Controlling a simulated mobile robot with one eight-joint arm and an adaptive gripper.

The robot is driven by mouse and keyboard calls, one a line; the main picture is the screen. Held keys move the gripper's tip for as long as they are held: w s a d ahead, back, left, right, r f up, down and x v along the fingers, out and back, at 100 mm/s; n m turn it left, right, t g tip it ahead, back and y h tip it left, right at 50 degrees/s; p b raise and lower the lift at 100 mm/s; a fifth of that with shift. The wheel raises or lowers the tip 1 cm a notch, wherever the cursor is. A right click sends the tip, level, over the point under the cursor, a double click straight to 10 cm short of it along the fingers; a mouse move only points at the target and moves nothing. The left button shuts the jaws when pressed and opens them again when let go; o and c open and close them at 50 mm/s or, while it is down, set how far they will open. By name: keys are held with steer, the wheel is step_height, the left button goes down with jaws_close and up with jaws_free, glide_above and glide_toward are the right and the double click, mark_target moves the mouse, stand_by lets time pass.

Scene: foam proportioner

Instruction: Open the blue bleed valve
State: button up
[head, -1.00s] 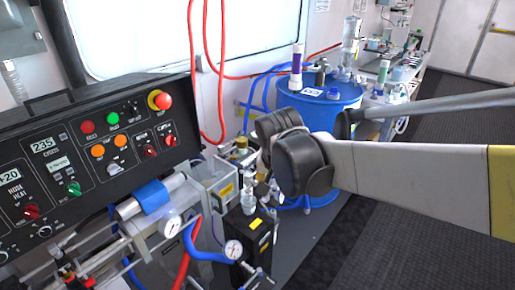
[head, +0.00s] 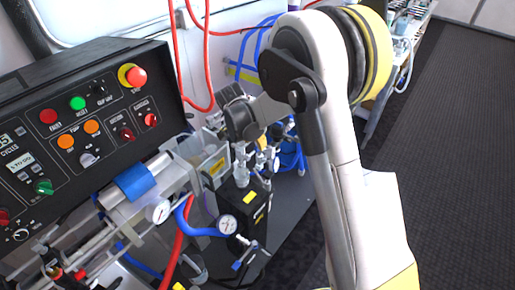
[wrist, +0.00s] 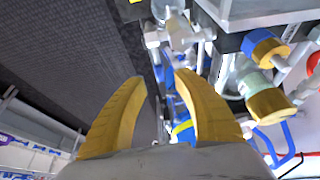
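In the head view, a small blue handle (head: 238,266) sits on metal fittings below a round gauge, at the front of a black block. It looks like the blue bleed valve, but I cannot be sure. In the wrist view, my gripper (wrist: 160,77) has two yellow curved fingers, spread apart with nothing between them. Silvery fittings (wrist: 180,32) lie beyond the fingertips, and a blue-ended fitting (wrist: 262,46) is to their right; I cannot tell whether either belongs to the valve. In the head view my arm hides the fingers.
The black control panel (head: 85,125) with buttons stands at left. The black block (head: 240,205), gauge (head: 227,225) and blue and red hoses crowd the space below my wrist. Dark floor (head: 440,150) at right is clear.

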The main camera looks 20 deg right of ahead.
steer(key=x, duration=0.4)
steer(key=shift+b, duration=0.4)
jaws_close()
